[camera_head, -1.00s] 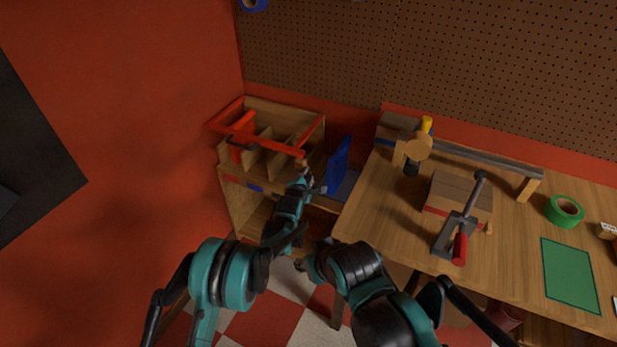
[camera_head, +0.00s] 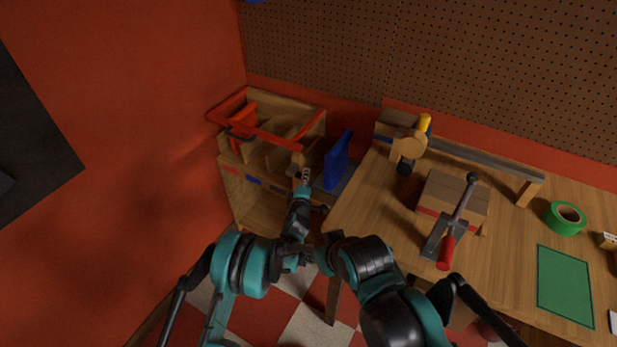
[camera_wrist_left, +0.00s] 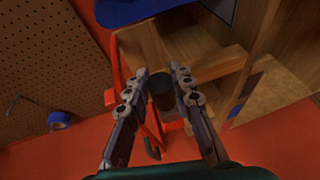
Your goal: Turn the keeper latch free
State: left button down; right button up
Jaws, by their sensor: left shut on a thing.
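A wooden cabinet (camera_head: 240,185) with open compartments stands at the left, and a red frame (camera_head: 265,138) lies across its top. My left gripper (camera_head: 304,176) is at the cabinet's front right corner, just below the frame's end. In the left wrist view, my left gripper (camera_wrist_left: 160,82) is shut on a dark round piece (camera_wrist_left: 162,92), which I take for the keeper latch's knob. The fingers lie on both sides of it. The rest of the latch is hidden, so its angle cannot be told. I cannot make out my right gripper in the head view.
A blue panel (camera_head: 338,160) stands upright close to the right of my left gripper. The workbench (camera_head: 380,200) at the right carries a lever clamp (camera_head: 450,225), a wooden box (camera_head: 440,192), green tape (camera_head: 565,218) and a green mat (camera_head: 565,285). A red wall is at the left.

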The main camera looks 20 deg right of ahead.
pick_arm(q)
jog(key=shift+f, duration=0.1)
dwell(0.3)
jog(key=c, duration=1.3)
grip_release()
jog(key=shift+s, duration=0.1)
jog(key=v, duration=1.2)
